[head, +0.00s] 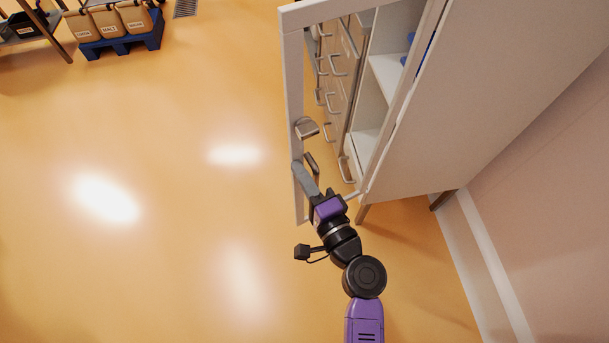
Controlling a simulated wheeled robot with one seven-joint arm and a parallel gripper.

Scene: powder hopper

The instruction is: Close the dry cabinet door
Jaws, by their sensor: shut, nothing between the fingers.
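The dry cabinet (470,90) is a tall white cabinet on the right, seen from above at a slant. Its door (293,75), a pale frame with a see-through middle, stands open on the cabinet's left side. A metal handle (307,128) sits on the door frame. My gripper (298,169) is shut and empty, with its grey fingers over the lower part of the door frame, just below the handle. I cannot tell whether the fingers touch the frame. White shelves (385,75) show inside the cabinet.
Drawers with metal handles (338,65) stand behind the open door. A blue pallet (118,42) with labelled sacks (134,17) and a dark shelf (28,38) are at the upper left. The orange floor on the left is clear. A wall is at right.

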